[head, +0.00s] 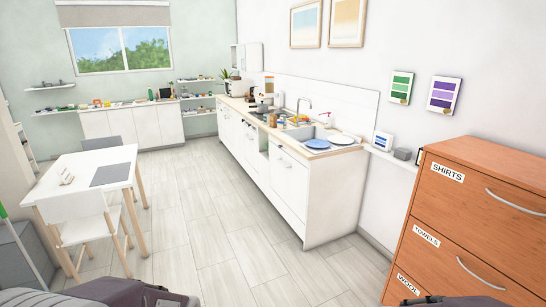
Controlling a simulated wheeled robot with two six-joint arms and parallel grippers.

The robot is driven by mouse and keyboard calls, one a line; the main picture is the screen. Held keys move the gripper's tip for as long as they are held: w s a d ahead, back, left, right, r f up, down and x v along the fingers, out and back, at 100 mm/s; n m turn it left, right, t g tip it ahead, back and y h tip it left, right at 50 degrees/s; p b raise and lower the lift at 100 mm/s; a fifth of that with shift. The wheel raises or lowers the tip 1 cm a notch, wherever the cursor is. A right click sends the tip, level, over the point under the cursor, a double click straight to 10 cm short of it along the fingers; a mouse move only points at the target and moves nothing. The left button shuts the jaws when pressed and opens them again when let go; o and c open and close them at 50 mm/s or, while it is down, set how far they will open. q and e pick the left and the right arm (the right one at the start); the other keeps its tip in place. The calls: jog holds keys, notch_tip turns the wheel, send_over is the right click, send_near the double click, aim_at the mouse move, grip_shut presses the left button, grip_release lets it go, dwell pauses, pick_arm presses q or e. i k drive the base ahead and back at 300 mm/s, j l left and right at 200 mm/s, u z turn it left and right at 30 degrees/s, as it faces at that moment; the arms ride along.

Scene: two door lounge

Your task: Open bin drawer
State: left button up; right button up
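A white kitchen counter (321,195) runs along the right wall, with white drawer and door fronts (286,185) that have handles and look shut. I read no bin label on any front, so I cannot tell which is the bin drawer. A wooden drawer unit (470,215) stands close at the right, with drawers labelled SHIRTS, TOWELS and WOOL, all shut. Dark parts of my own arms show at the bottom left and bottom right edges. Neither gripper's fingers are in view.
A white table (110,160) with a white chair (88,228) stands at the left. A low white cabinet (130,124) stands under the window. Blue and white plates (324,145) sit on the counter. The pale wood floor (215,220) between table and counter is clear.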

aim_at(288, 177)
jog(key=i+j+u, duration=0.4)
jog(key=i, duration=0.5)
jog(key=i+u, duration=0.4)
jog(key=i, duration=0.55)
jog(key=i+j+z, duration=0.2)
jog(key=i, duration=0.35)
jog(key=i+z, duration=0.25)
jog(key=i, duration=0.3)
jog(key=i+j+z, duration=0.2)
jog(key=i+j, duration=0.15)
jog(key=i, duration=0.2)
jog(key=i+j+z, duration=0.25)
jog(key=i, duration=0.25)
jog(key=i+j+z, duration=0.7)
jog(key=j+z, duration=0.15)
jog(key=i+j+z, duration=0.25)
jog(key=j, duration=0.2)
jog(key=j+z, duration=0.3)
jog(key=j, duration=0.1)
